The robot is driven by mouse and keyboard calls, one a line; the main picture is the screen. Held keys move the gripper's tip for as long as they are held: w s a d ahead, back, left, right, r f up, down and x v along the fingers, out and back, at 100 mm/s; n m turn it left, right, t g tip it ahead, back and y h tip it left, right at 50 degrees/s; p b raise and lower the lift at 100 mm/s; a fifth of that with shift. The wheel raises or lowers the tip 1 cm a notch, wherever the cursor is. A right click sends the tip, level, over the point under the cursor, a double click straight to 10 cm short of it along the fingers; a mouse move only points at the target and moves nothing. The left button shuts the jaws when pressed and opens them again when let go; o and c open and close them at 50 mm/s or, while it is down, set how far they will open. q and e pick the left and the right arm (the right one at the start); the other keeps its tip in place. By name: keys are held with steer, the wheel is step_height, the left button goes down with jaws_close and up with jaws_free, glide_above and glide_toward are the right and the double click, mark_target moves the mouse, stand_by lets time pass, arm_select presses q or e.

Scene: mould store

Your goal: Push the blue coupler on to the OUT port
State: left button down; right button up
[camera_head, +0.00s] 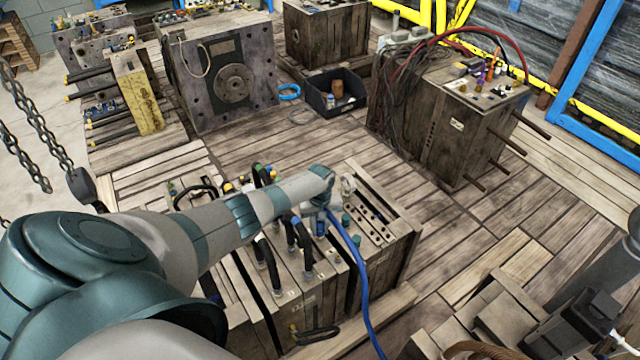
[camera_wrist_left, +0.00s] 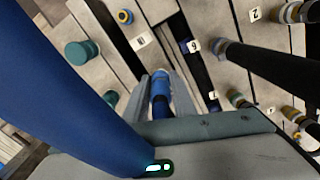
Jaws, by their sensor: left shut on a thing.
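My left gripper (camera_head: 318,222) is over the wooden-looking mould block (camera_head: 385,215) in the head view. In the left wrist view its fingers (camera_wrist_left: 161,95) are shut on the blue coupler (camera_wrist_left: 160,86), which points away from the wrist toward the block's top. A thick blue hose (camera_head: 362,290) runs from the gripper down over the block's front; it also fills the left of the wrist view (camera_wrist_left: 65,85). No label readable as OUT shows, so I cannot tell which port is the OUT port. Whether the coupler touches a port is hidden.
Teal caps (camera_wrist_left: 82,53) and a yellow-ringed fitting (camera_wrist_left: 124,16) stand near the coupler. Black hoses (camera_wrist_left: 265,68) with ringed ends lie at the right of the wrist view. A black bin (camera_head: 335,92) and another block (camera_head: 450,110) stand behind. Plank floor between is clear.

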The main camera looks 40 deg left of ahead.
arm_select(q)
steer(key=shift+f, duration=0.45)
stand_by(0.9)
steer(key=c, duration=1.4)
jaws_free()
steer(key=shift+r, duration=0.15)
step_height(320, 180, up, 17)
steer(key=shift+r, duration=0.1)
